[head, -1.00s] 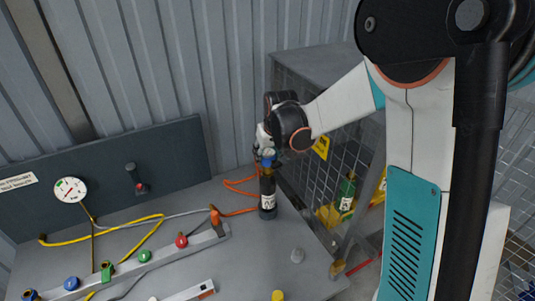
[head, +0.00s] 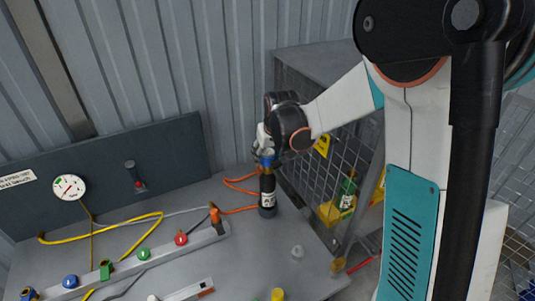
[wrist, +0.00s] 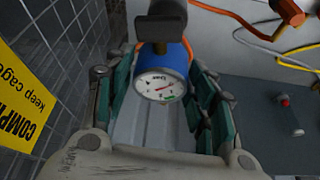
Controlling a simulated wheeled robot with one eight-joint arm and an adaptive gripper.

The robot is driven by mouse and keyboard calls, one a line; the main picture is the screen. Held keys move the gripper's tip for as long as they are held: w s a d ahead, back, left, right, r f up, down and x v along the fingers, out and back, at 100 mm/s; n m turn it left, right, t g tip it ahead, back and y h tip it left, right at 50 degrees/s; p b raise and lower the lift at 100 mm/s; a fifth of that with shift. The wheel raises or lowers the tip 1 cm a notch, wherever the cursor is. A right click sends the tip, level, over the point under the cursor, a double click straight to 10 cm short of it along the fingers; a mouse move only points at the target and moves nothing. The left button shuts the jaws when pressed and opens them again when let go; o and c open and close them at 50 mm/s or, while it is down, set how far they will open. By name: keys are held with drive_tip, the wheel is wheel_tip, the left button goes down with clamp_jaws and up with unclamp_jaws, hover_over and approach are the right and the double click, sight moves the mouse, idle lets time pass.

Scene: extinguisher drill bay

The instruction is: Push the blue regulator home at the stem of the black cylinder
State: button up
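The black cylinder (head: 268,193) stands upright on the grey bench, a white label on its side. The blue regulator (head: 267,161) sits at its top, in line with the stem; whether it is fully seated I cannot tell. In the wrist view the regulator (wrist: 166,62) shows its white round gauge facing me, with a dark part beyond it. My gripper (head: 264,154) is above the cylinder, its fingers on both sides of the regulator.
An orange hose (head: 240,186) lies behind the cylinder. A rail (head: 160,258) with coloured fittings and a yellow hose (head: 110,239) are to the left. A wire cage (head: 318,165) stands close on the right. A small grey piece (head: 297,251) and a yellow one (head: 277,294) are in front.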

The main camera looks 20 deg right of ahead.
drive_tip(key=shift+o, duration=0.3)
drive_tip(key=shift+r, duration=0.1)
drive_tip(key=v, duration=1.1)
drive_tip(key=s+f+t+b, duration=0.1)
drive_tip(key=s+f+b, duration=0.2)
drive_tip(key=s, duration=1)
drive_tip(key=s+f+t+b, duration=0.1)
drive_tip(key=s+f+b, duration=0.2)
drive_tip(key=s, duration=1)
drive_tip(key=shift+a+m+t+b, duration=0.2)
drive_tip(key=shift+m+t+b, duration=0.15)
drive_tip(key=shift+b, duration=0.8)
